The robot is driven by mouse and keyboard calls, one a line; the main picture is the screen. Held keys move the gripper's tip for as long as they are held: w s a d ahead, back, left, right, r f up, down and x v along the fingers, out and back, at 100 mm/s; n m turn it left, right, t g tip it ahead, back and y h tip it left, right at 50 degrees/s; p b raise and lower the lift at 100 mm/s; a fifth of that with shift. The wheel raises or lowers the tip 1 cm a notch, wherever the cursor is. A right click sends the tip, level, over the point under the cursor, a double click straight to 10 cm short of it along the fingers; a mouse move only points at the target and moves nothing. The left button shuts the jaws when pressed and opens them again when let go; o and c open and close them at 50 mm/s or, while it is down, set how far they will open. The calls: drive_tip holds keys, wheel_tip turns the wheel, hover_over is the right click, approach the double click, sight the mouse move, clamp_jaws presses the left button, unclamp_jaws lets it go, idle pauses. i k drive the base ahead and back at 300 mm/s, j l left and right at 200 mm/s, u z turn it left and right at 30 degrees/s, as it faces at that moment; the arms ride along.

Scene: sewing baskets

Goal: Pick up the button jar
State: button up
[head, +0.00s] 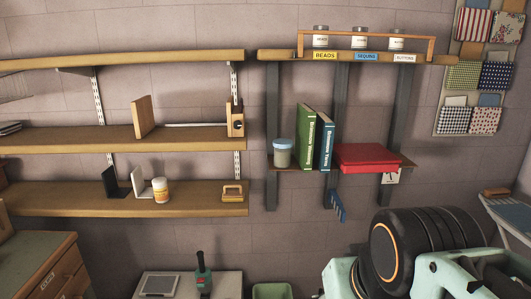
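Three small clear jars with white labels stand in a row on the top right shelf (445,59). The button jar (397,42) appears to be the rightmost one, above a white shelf tag reading BUTTONS. The middle jar (360,42) is above a blue SEQUINS tag, and the left jar (321,40) is above a yellow BEADS tag. A wooden rail frame (433,47) runs around the row. The jars' own labels are too small to read surely. My mint and black arm fills the lower right, well below the shelf. My gripper's fingers are not in view.
The shelf below holds a blue-lidded jar (283,153), two upright books (306,138) and a red box (370,157). Wooden shelves (60,139) with bookends are on the left. Fabric swatches (473,75) hang at the right. Wall space between the right shelves is partly clear.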

sight(281, 157)
drive_tip(key=i+j+u, duration=0.1)
drive_tip(key=i, duration=0.25)
drive_tip(key=i+j+u, duration=0.1)
drive_tip(key=i+j, duration=0.2)
drive_tip(key=i+j+u, duration=0.1)
drive_tip(key=i, duration=0.35)
